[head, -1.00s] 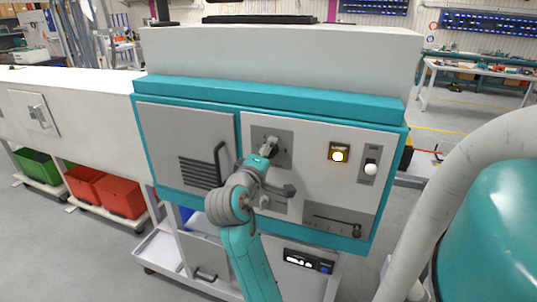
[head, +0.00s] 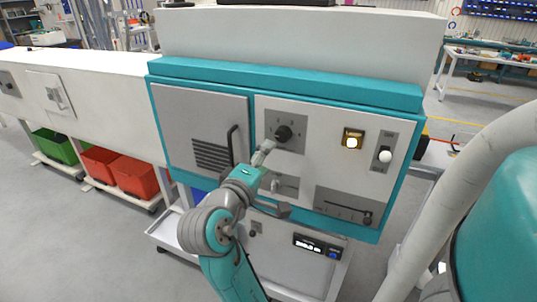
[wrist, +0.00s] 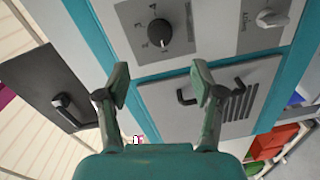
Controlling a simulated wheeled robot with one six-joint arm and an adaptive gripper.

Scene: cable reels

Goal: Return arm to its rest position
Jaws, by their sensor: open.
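My gripper (head: 273,180) is in front of the teal-framed machine cabinet (head: 285,82) in the head view. Its two fingers are spread with nothing between them, as the wrist view also shows (wrist: 161,80). A black rotary knob (head: 284,133) on a grey dial plate is just above the upper finger in the head view. In the wrist view the knob (wrist: 159,32) lies beyond the fingertips, with a visible space between it and them. Part of the panel below the knob is hidden behind my gripper.
A door with a dark handle (head: 232,146) is left of the knob. A lit button (head: 352,140), a white-tipped switch (head: 385,155) and a slider (head: 345,208) are to its right. Red bins (head: 134,178) and a green bin (head: 56,147) stand at the left. Grey floor is clear.

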